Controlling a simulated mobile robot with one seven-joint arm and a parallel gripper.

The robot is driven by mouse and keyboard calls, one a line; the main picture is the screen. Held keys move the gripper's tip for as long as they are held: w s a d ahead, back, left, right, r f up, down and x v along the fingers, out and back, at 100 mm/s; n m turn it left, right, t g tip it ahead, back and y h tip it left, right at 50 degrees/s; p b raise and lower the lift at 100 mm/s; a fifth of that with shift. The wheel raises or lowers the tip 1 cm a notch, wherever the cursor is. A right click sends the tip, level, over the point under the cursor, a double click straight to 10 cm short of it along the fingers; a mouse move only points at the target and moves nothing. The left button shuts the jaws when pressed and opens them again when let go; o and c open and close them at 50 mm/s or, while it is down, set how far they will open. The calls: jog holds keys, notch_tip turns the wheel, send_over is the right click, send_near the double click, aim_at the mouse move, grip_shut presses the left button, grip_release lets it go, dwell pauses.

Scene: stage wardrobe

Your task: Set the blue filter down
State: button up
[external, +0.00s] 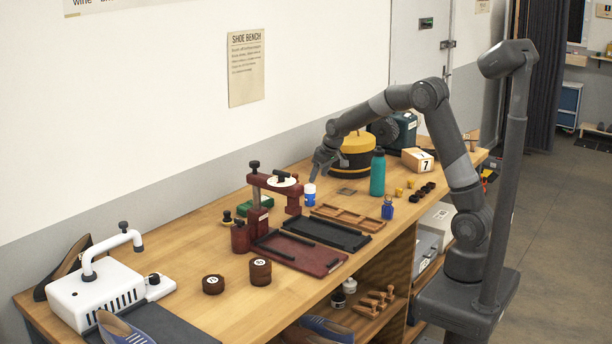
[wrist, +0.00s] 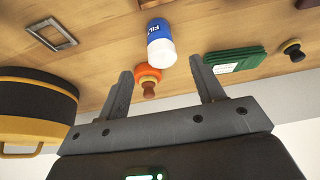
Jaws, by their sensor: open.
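The blue filter (wrist: 160,30), a small cylinder with a blue label reading "FIL" and a white end, stands on the wooden bench. It also shows in the external view (external: 309,196), upright beside the dark red press. My gripper (wrist: 162,70) is open, its two fingers spread apart. In the wrist view the filter's white end shows at the gap between the fingertips, with no finger touching it. In the external view my gripper (external: 321,171) is just above and beside the filter.
A yellow-and-black round case (external: 357,153) stands close to my gripper. The dark red press (external: 273,184) and a green pad (wrist: 235,62) are on the other side. An orange-and-brown knob (wrist: 147,77) shows between the fingers. A teal bottle (external: 377,174) and wooden tray (external: 348,217) stand nearer the bench's front.

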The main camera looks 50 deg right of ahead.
jog(key=s+a+r, duration=0.2)
jog(key=s+r, duration=0.4)
jog(key=s, duration=0.3)
jog(key=s+a+r, duration=0.1)
jog(key=s+r, duration=0.5)
jog(key=s, duration=0.2)
jog(key=s+a+t, duration=0.1)
jog(key=s+a, duration=0.1)
jog(key=s, duration=1.9)
jog(key=shift+s+f, duration=0.15)
jog(key=shift+s, duration=0.2)
